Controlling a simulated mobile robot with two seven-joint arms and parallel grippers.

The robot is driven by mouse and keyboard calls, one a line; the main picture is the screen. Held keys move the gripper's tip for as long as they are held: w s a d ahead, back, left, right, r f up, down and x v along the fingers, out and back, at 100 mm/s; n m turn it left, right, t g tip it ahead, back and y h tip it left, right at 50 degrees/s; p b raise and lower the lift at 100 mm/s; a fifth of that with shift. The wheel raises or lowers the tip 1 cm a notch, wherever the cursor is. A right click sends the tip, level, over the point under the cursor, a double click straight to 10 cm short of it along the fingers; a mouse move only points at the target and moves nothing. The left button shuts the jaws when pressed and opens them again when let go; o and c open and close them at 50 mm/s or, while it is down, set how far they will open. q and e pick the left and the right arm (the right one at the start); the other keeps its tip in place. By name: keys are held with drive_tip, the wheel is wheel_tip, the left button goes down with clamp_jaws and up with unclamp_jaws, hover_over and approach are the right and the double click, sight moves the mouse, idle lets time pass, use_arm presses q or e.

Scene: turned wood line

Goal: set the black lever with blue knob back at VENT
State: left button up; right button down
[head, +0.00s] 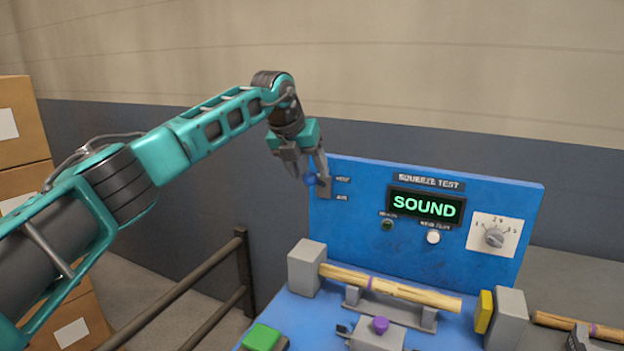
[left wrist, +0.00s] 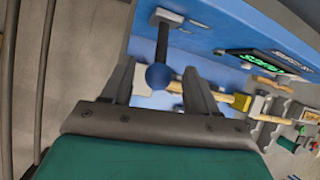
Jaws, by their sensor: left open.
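The blue knob (head: 310,179) is at the left end of the blue panel, in front of a small grey lever plate (head: 325,188). Two small labels stand beside the plate; the upper seems to read VENT, the lower is too small to read surely. In the left wrist view the black lever (left wrist: 162,42) runs from its mount to the blue knob (left wrist: 158,77). My left gripper (head: 306,172) is open, with its fingers on either side of the knob and gaps showing in the wrist view (left wrist: 160,88). I cannot tell the lever's exact setting. My right gripper is out of view.
The blue panel (head: 350,229) carries a lit SOUND display (head: 425,206), a white button (head: 433,237) and a dial (head: 495,237). Below it a turned wood piece (head: 390,286) lies across the fixture. A dark railing (head: 243,270) and cardboard boxes (head: 22,125) stand left.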

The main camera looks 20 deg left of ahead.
use_arm(q)
drive_tip(key=v, duration=0.9)
drive_tip(key=shift+b, duration=0.3)
drive_tip(key=shift+s, duration=0.1)
